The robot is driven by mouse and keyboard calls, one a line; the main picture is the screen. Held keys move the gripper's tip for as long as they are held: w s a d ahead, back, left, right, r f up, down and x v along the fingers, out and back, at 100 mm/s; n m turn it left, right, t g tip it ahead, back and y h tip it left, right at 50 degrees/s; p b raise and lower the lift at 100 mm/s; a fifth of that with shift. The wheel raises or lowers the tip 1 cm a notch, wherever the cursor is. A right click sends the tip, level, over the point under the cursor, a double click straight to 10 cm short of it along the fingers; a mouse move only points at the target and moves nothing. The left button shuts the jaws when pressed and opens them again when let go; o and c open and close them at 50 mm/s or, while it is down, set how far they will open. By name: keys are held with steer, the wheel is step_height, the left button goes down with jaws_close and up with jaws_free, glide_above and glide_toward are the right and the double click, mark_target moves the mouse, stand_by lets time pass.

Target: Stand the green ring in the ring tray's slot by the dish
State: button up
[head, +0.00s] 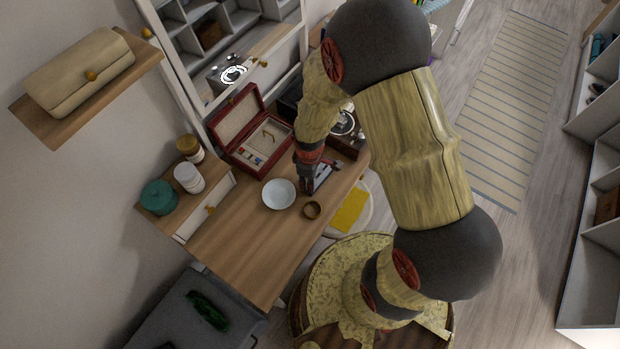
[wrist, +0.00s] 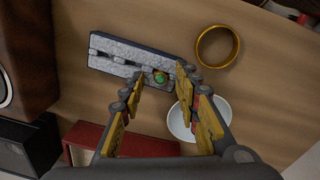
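The ring tray (wrist: 112,50), a dark-edged block with a grey slotted top, lies on the wooden table in the wrist view. The green ring (wrist: 160,77) shows at the tray's dish-side end, at a dark slot there. I cannot tell how fully it sits in the slot. My gripper (wrist: 160,72) is open, its fingertips apart on either side of the ring with gaps visible. The white dish (wrist: 184,122) is partly hidden behind the right finger. In the head view my gripper (head: 306,190) points down beside the dish (head: 279,194) and the tray (head: 325,174).
A gold bangle (wrist: 236,52) lies near the tray and dish. An open red jewellery box (head: 257,145) stands at the back, beside a dark box (head: 345,143). The table front (head: 240,250) is clear.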

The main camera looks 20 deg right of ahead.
step_height(320, 180, up, 12)
steer(key=shift+s+a, duration=0.15)
steer(key=shift+s, duration=0.1)
stand_by(0.4)
stand_by(0.4)
